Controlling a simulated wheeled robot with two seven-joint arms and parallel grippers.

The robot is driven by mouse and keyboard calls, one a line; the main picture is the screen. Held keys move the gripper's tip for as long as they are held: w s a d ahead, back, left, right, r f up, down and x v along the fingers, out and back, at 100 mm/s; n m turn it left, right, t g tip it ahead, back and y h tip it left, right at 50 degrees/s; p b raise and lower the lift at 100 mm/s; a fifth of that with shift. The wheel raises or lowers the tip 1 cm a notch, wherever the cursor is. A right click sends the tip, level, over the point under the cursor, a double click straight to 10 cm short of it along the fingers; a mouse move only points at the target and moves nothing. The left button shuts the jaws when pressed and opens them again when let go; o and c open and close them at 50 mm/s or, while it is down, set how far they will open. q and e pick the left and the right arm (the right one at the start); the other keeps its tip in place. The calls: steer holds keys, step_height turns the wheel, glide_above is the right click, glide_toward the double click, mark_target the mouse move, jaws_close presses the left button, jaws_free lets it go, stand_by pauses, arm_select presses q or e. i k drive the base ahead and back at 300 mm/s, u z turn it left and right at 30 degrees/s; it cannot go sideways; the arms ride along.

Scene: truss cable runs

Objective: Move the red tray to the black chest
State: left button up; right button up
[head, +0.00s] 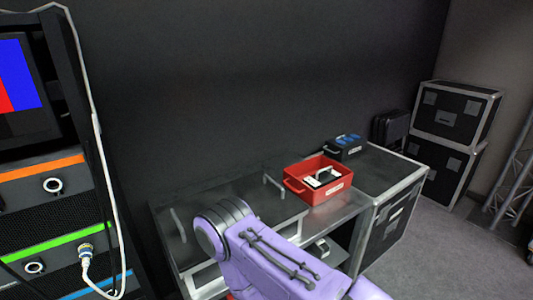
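The red tray (312,197) stands upright on the right part of a grey metal bench (345,212). It has handles and a white label, and holds a white item and some dark items. The black chest (398,172), with silver edges, stands directly right of the bench. A purple and grey arm of mine crosses the lower middle of the head view, in front of the bench, and hides part of it. Neither gripper shows in the head view.
A small dark box with blue items (346,146) sits behind the tray. The chest's front top is clear. Stacked black cases (450,118) and a metal truss (515,175) stand at right. An equipment rack (50,190) with a white cable is at left. Grey floor is open at right.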

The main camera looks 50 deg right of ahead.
mark_target(380, 170)
steer(key=z, duration=3.7)
steer(key=i, duration=2.35)
steer(key=u, duration=3.1)
